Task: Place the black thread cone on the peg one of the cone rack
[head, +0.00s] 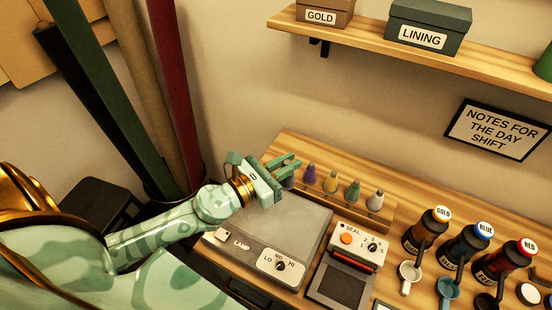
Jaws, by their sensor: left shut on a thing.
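The cone rack (390,216) is a low wooden strip at the back of the table. A purple cone (309,174), a yellow cone (330,183), a green cone (352,192) and a pale grey cone (376,200) stand upright in a row on it. My left gripper (289,168) is at the left end of this row, beside the purple cone. It is shut on a dark thing, apparently the black thread cone (289,183), mostly hidden by the fingers. I cannot tell whether it is seated on the peg. My right gripper is out of view.
A grey lamp unit (300,215) lies below my left gripper, with a seal device (361,246) to its right. GOLD, BLUE and RED bottles (425,230) and small cups (410,272) stand at the right. A shelf (370,42) hangs above; tall fabric rolls (172,90) stand left.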

